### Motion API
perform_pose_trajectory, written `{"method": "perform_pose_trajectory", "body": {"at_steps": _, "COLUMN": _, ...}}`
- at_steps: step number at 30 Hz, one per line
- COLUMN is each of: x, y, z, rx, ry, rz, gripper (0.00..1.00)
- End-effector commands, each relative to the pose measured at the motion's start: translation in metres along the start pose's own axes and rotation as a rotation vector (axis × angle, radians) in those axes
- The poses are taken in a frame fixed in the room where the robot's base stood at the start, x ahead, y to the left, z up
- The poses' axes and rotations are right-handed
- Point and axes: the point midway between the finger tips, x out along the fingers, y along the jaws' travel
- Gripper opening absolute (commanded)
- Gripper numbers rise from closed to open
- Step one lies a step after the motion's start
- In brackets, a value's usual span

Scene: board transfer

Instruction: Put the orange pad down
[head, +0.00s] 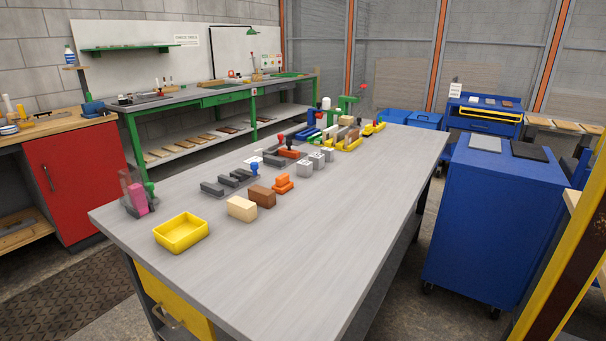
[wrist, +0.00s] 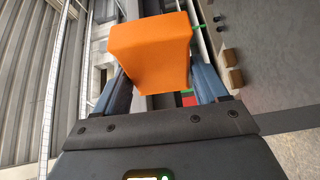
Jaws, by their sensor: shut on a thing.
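The orange pad (wrist: 150,48) fills the upper middle of the wrist view, a plain block with rounded edges. My gripper (wrist: 160,82) is shut on it, with one blue-grey finger on each side. The pad is held clear of any surface that I can see. Neither my gripper nor the held pad shows in the head view. A smaller stepped orange piece (head: 283,184) stands on the grey table (head: 300,250) in the head view.
On the table are a yellow tray (head: 181,233), a cream block (head: 241,208), a brown block (head: 262,195) and grey blocks (head: 318,160). The table's front and right parts are clear. A blue cabinet (head: 492,220) with two flat plates on top stands at the right.

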Motion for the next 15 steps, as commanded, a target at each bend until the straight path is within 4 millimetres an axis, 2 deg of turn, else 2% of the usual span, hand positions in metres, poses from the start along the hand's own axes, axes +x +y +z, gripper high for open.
{"method": "perform_pose_trajectory", "body": {"at_steps": 4, "x": -0.0097, "y": -0.0115, "z": -0.0061, "rx": 0.001, "ry": 0.015, "rz": -0.001, "gripper": 0.48}}
{"method": "perform_pose_trajectory", "body": {"at_steps": 15, "x": -0.0108, "y": -0.0121, "z": -0.0039, "rx": 0.001, "ry": 0.009, "rz": 0.002, "gripper": 0.48}}
